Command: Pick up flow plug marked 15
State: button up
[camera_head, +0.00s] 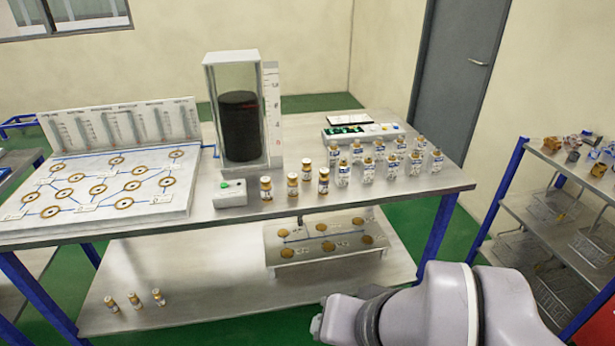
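Small plug-like pieces with labels stand on the upper table. Three more small amber plugs (134,300) stand on the lower shelf at the left. The markings are too small to read, so I cannot tell which one is marked 15. My arm shows at the lower right, in front of the table; its gripper fingers cannot be seen.
A board with ringed holes and blue lines (105,205) lies on the table's left. A clear column with a dark cylinder (240,125) stands behind the button box (230,194). A smaller holed board (325,262) sits on the lower shelf. A cluttered rack (570,165) stands right.

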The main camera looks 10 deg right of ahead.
aim_at(306, 168)
jog(key=i+l+u, duration=0.2)
jog(key=i, duration=0.3)
jog(key=i+l+u, duration=0.15)
jog(key=i, duration=0.4)
jog(key=i+l+u, duration=0.2)
jog(key=i, duration=0.3)
